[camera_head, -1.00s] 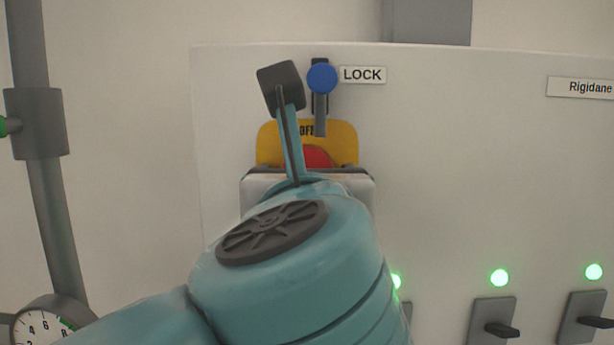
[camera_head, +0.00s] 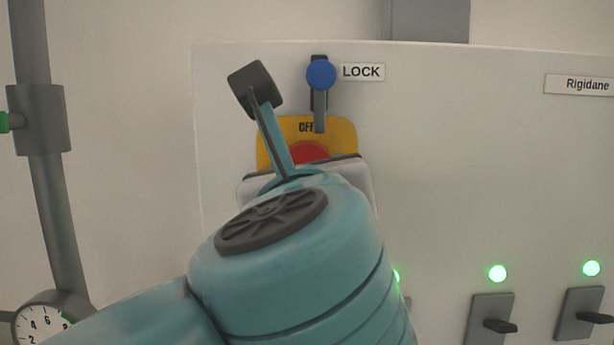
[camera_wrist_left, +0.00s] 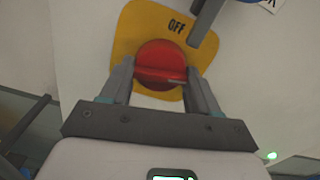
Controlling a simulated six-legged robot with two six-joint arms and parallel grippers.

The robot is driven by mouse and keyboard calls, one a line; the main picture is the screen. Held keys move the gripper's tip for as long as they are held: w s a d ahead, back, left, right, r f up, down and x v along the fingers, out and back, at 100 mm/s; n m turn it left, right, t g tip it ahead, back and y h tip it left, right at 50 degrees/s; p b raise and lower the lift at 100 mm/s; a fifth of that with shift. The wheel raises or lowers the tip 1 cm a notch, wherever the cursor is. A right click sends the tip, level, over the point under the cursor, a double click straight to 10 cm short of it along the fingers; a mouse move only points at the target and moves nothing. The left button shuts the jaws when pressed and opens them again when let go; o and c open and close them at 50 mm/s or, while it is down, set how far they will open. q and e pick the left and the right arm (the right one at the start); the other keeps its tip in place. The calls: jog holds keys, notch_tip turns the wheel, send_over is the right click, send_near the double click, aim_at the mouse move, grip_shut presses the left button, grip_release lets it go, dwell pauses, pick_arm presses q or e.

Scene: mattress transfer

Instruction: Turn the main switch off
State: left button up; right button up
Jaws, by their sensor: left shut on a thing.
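The main switch is a red round knob (camera_wrist_left: 158,58) with a raised ridge on a yellow plate (camera_wrist_left: 128,38) marked OFF. In the wrist view my left gripper (camera_wrist_left: 162,80) has one finger on each side of the knob and is shut on it. The OFF mark appears tilted there. In the head view the top of the red knob (camera_head: 310,152) and the yellow plate (camera_head: 342,133) show above my left wrist. My arm hides the fingertips and the lower plate. My right gripper is not in view.
A blue-knobbed lever (camera_head: 321,75) beside the LOCK label (camera_head: 362,72) hangs down to the plate's top edge. Black switches (camera_head: 490,322) with green lamps (camera_head: 497,273) are at the lower right. A grey pipe (camera_head: 50,215) and a gauge (camera_head: 45,322) stand left.

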pick_arm(q)
jog(key=shift+d+f+n+b, duration=0.1)
jog(key=shift+n+b, duration=0.35)
jog(key=shift+n, duration=1.85)
jog(key=o, duration=1.1)
jog(key=shift+c, duration=0.2)
jog(key=shift+s, duration=0.15)
